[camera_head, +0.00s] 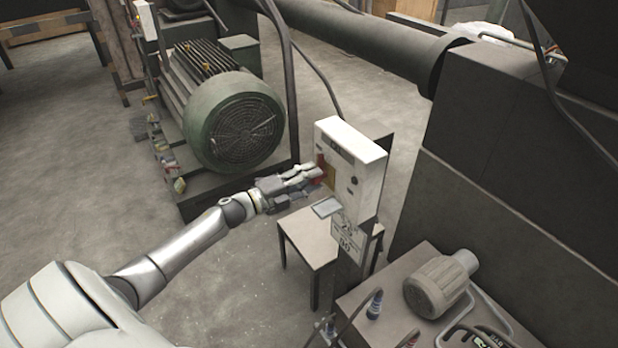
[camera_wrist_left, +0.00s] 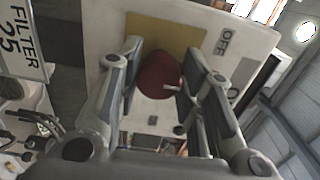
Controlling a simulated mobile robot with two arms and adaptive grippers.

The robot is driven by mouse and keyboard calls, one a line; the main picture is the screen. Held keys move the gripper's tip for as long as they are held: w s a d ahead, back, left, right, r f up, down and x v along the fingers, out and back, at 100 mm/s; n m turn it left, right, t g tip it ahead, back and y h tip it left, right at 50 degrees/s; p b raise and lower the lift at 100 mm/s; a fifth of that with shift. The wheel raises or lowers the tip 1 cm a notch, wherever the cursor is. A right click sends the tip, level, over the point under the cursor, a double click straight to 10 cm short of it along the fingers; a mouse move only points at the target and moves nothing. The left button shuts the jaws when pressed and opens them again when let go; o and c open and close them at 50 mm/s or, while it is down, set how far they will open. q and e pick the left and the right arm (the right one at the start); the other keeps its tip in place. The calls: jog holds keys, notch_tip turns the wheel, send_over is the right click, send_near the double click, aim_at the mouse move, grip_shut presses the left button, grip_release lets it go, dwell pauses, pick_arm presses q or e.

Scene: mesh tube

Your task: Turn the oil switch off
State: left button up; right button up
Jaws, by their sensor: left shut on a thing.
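The oil switch is a red knob (camera_wrist_left: 160,75) on a yellow plate (camera_wrist_left: 165,32), with the word OFF beside the plate in the left wrist view. It sits on the front of a white control box (camera_head: 352,165) on a post. My left gripper (camera_head: 312,175) reaches the box front. In the left wrist view, my left gripper's fingers (camera_wrist_left: 160,88) stand on both sides of the red knob and are shut on it. A short white mark shows on the knob. In the head view the fingers partly hide the knob. My right gripper is not in view.
A small table (camera_head: 308,238) stands below the box, with a grey flat object (camera_head: 327,207) above it. A sign (camera_head: 347,237) hangs on the post. A large green motor (camera_head: 235,120) stands behind my left arm. Open floor lies at the left.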

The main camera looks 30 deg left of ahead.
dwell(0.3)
pick_arm(q)
jog(key=o, duration=1)
jog(key=shift+v, duration=6.05)
